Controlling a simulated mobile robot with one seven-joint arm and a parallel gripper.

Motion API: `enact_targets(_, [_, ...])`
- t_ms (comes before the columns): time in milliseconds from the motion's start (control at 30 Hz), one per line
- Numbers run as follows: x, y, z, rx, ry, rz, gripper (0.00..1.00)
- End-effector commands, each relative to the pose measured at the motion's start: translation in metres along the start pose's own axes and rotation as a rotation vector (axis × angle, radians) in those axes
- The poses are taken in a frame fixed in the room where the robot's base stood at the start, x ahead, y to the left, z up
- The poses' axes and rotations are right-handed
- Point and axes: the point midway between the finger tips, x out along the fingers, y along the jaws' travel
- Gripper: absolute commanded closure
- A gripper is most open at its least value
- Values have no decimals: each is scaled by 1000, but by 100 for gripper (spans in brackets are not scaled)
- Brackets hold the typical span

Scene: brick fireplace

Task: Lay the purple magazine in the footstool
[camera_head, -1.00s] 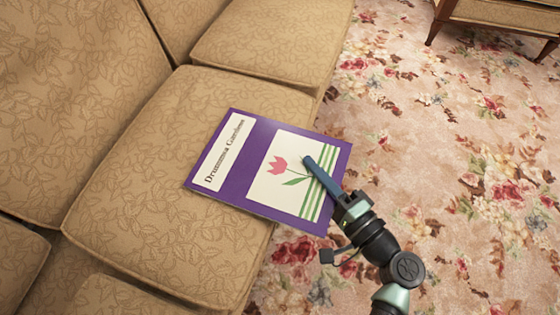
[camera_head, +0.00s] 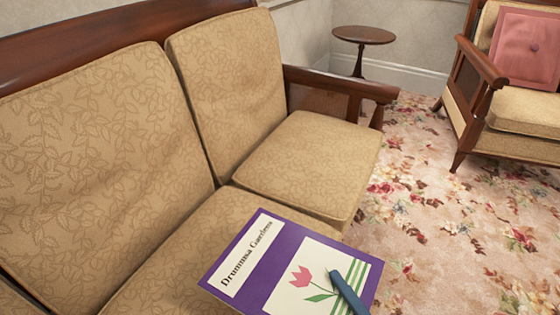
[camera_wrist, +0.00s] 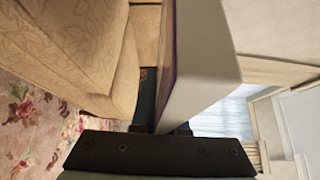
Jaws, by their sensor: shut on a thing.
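The purple magazine (camera_head: 292,265) has a white title strip and a pink tulip on its cover. It lies roughly flat over the sofa seat in the head view; its height above the cushion is hard to tell. My gripper (camera_head: 348,291) is shut on its right edge, with one blue finger across the cover. In the wrist view the magazine (camera_wrist: 205,60) shows as a pale slab running up from the jaws (camera_wrist: 165,128). I see no footstool in either view.
The tan sofa (camera_head: 310,165) has a wooden armrest (camera_head: 335,84) at its far end. A round side table (camera_head: 363,36) stands behind it. An armchair (camera_head: 525,110) with a pink cushion (camera_head: 527,48) stands at the right. The floral carpet (camera_head: 430,225) between is clear.

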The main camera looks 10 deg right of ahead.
Motion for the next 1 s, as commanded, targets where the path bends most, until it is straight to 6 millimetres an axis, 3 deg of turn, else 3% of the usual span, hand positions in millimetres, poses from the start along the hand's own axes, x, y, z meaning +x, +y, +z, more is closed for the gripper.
enact_targets(167, [1,-15,25,8,59,1,100])
enact_targets(667, [28,-72,136,14,370,-2,100])
enact_targets(1000, [26,-131,134,0,352,7,100])
